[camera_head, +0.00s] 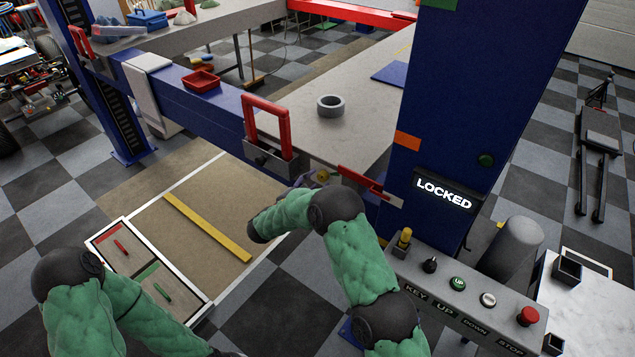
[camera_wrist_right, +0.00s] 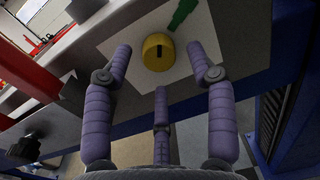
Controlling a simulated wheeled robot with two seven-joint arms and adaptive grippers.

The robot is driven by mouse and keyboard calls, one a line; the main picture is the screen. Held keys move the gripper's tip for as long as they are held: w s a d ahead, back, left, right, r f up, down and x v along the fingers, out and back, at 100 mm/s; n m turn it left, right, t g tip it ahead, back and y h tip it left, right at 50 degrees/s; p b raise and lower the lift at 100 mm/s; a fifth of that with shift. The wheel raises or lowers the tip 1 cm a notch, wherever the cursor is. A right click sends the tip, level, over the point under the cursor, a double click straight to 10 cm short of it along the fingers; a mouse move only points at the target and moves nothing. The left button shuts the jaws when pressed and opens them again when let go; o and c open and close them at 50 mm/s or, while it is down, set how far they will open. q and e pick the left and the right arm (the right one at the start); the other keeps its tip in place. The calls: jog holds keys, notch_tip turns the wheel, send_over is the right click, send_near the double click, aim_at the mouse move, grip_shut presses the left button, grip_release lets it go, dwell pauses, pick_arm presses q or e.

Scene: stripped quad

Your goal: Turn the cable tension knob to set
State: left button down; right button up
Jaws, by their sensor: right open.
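The cable tension knob (camera_wrist_right: 158,52) is a round yellow knob with a dark mark, on a pale square plate (camera_wrist_right: 118,42) in the right wrist view. A green pointed marker (camera_wrist_right: 184,14) lies above and right of it. In the head view a small yellow patch, likely the knob (camera_head: 322,175), shows just beyond my right forearm. My right gripper (camera_wrist_right: 159,60) has its purple fingers spread, with the knob framed between the tips and nothing held; contact cannot be told. In the head view it is mostly hidden behind my arm. My left gripper is out of view.
A blue lift post with a LOCKED sign (camera_head: 443,194) stands right of my right arm. A control box (camera_head: 470,297) with key and buttons is below it. A red handle (camera_head: 267,122) and a red-tipped lever (camera_head: 365,184) are close by the knob.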

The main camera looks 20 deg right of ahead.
jog(key=shift+x, duration=0.75)
jog(key=shift+s, duration=0.1)
jog(key=c, duration=1.1)
jog(key=shift+c, duration=0.2)
jog(key=shift+f, duration=0.2)
